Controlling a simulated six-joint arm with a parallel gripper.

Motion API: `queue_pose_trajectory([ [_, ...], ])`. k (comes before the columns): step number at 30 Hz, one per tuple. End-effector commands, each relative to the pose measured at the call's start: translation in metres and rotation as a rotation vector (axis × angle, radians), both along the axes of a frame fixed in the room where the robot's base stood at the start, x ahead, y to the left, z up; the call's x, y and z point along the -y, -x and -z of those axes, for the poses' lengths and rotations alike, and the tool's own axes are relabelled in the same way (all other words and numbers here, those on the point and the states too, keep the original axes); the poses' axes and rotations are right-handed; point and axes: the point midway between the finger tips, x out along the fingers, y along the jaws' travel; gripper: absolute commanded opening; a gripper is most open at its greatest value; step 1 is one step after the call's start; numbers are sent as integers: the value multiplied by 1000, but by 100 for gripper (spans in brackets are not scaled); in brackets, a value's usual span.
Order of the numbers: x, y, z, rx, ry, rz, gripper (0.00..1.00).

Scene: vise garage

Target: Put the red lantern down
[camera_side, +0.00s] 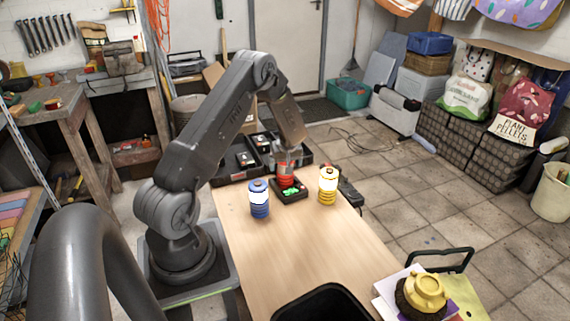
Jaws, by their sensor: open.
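The red lantern (286,180) stands upright toward the far end of the wooden table, at or just behind a small black tray (303,196) holding green pieces. I cannot tell whether its base rests in the tray or behind it. My gripper (286,160) is open, pointing down right at the lantern's top. The fingers are small and partly merge with the lantern, so contact is unclear. A blue lantern (259,200) stands to the left of the tray, and a yellow lantern (328,187) to the right.
Black bins (235,170) with dark items sit at the table's far end. A black container (322,300) stands at the near edge. A yellow-topped dark object (424,292) lies on papers at the near right corner. The middle of the table (300,250) is clear.

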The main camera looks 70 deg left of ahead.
Motion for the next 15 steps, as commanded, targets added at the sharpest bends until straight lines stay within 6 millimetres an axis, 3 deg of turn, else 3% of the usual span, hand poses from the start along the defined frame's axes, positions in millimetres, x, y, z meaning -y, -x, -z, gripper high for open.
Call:
queue_pose_trajectory([
  [5,1,-1,-13,3,-2,1,90],
  [15,20,2,-80,5,-2,1,90],
])
